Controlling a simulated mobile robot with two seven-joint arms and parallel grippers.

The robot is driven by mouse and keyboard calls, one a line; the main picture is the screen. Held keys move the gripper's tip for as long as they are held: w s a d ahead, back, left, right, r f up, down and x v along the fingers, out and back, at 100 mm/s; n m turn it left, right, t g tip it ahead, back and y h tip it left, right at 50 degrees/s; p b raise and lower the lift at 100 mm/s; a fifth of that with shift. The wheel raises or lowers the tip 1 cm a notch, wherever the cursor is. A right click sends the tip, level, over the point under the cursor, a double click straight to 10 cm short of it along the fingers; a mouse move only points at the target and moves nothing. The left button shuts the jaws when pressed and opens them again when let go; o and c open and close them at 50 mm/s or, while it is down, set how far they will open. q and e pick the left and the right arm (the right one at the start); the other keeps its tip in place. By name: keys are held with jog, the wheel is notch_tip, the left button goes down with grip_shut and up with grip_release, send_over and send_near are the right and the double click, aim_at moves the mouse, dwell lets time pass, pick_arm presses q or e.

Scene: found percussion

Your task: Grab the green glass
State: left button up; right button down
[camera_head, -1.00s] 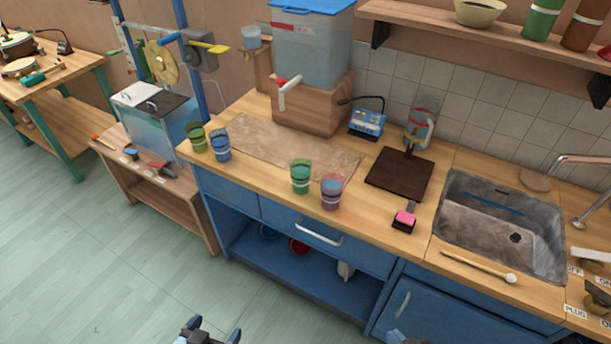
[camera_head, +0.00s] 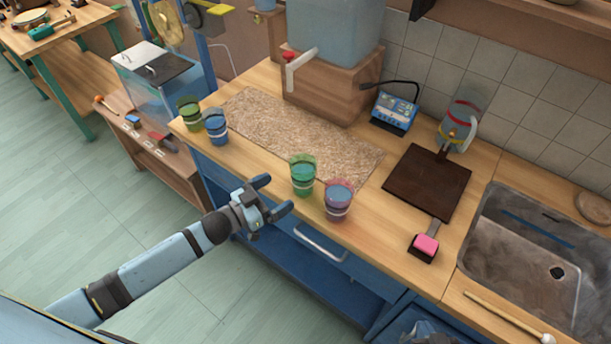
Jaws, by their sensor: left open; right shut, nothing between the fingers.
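A green glass (camera_head: 302,176) stands upright near the front edge of the wooden counter (camera_head: 265,165), close to a purple-pink glass (camera_head: 338,202) on its right. An olive-green glass (camera_head: 189,114) stands at the counter's left end beside a blue glass (camera_head: 216,127). My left gripper (camera_head: 280,195) is open and empty, in front of the counter's front edge. Its fingers point right, toward the green glass, and it is apart from the glass. My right gripper (camera_head: 424,332) shows only in part at the bottom edge, low in front of the cabinet, shut and empty.
A speckled mat (camera_head: 300,135) lies behind the glasses. Behind it a water tank stands on a wooden block (camera_head: 335,90). To the right are a dark board (camera_head: 427,182), a pink-topped block (camera_head: 425,246) and the sink (camera_head: 530,250). A drawer handle (camera_head: 318,243) sticks out below the counter.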

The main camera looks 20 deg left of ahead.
aim_at(292, 183)
pick_arm(q)
jog(key=x, duration=0.3)
jog(key=shift+w+d+f, duration=0.1)
jog(key=shift+w, duration=0.1)
jog(key=p+x, duration=0.1)
jog(key=x, duration=0.4)
jog(key=shift+d, duration=0.3)
jog(key=c, duration=1.2)
jog(key=shift+r, duration=0.25)
